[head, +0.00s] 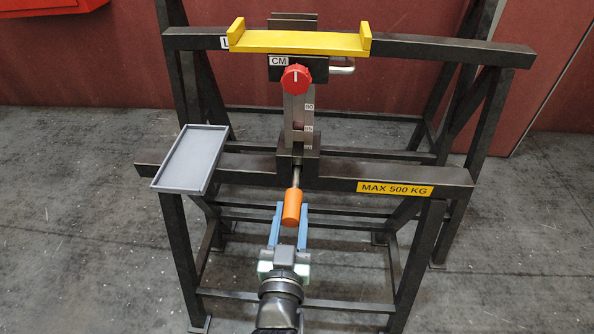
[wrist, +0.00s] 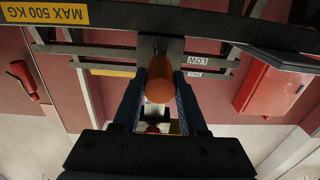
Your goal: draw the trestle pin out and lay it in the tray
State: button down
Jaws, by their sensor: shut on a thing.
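The trestle pin has an orange handle (head: 291,207) and a bare metal shaft (head: 297,177). The shaft runs from the handle to the dark bracket (head: 312,160) at the middle of the front beam; how deep it sits there is hidden. My gripper (head: 290,212) has its blue fingers on either side of the handle and is shut on it. In the wrist view the handle (wrist: 160,80) lies between the fingers. The grey tray (head: 192,158) is empty and sits on the left end of the front beam.
The dark trestle's front beam (head: 415,182) carries a "MAX 500 KG" label. A graduated post (head: 297,110) rises behind the bracket, with a red knob (head: 296,79) and a yellow cradle (head: 300,42) on top. Open space lies in front of the trestle.

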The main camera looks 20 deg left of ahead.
jog(key=shift+v, duration=2.05)
jog(key=shift+s+r+p, duration=0.15)
jog(key=shift+r+p, duration=0.1)
jog(key=shift+p, duration=0.2)
jog(key=r+p, duration=0.1)
jog(key=s+p, duration=0.1)
jog(key=r+p, duration=0.1)
jog(key=shift+s+d+r, duration=0.3)
jog(key=shift+s+r, duration=0.05)
jog(key=shift+s, duration=0.05)
